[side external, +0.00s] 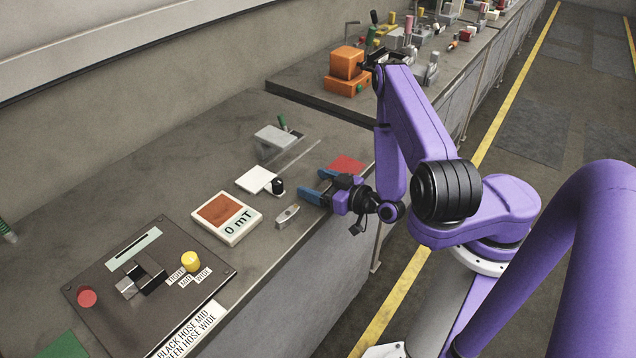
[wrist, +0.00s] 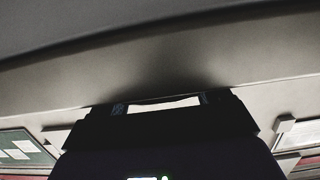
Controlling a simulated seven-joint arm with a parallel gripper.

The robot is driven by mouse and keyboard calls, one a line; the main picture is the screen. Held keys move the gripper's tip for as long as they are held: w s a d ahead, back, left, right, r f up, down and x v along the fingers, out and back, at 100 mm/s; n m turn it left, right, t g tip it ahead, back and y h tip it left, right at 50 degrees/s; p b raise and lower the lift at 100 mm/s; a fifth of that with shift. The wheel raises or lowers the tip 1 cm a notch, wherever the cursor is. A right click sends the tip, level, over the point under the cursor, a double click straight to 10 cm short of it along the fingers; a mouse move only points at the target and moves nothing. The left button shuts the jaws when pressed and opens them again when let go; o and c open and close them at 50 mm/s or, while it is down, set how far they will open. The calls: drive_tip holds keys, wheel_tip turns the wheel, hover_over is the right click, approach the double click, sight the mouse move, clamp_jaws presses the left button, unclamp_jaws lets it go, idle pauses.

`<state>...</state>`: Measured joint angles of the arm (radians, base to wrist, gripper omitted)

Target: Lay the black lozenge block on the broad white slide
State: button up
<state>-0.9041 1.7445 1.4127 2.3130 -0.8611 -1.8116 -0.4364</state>
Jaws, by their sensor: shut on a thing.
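The broad white slide (side external: 253,178) appears to be the flat white square on the bench, left of my gripper. A small black piece with a pale top (side external: 278,187) shows at its right corner; I cannot tell whether it is the lozenge block or whether it rests on the slide. My gripper (side external: 311,184) has blue fingers pointing left over the front of the bench. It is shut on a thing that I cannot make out. In the wrist view a pale strip (wrist: 163,105) shows beyond the dark gripper body, and the space between the fingers is too dark to read.
A dark control panel (side external: 105,275) fills the front left.

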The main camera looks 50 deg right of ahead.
sight(328, 188)
drive_tip(key=o, duration=1)
drive_tip(key=shift+o, duration=0.2)
drive_tip(key=shift+s+r, duration=0.15)
drive_tip(key=shift+s, duration=1.05)
drive_tip(key=shift+s+r, duration=0.2)
drive_tip(key=shift+s, duration=0.95)
drive_tip(key=shift+s+r, duration=0.15)
drive_tip(key=shift+s, duration=1.2)
drive_tip(key=c, duration=0.8)
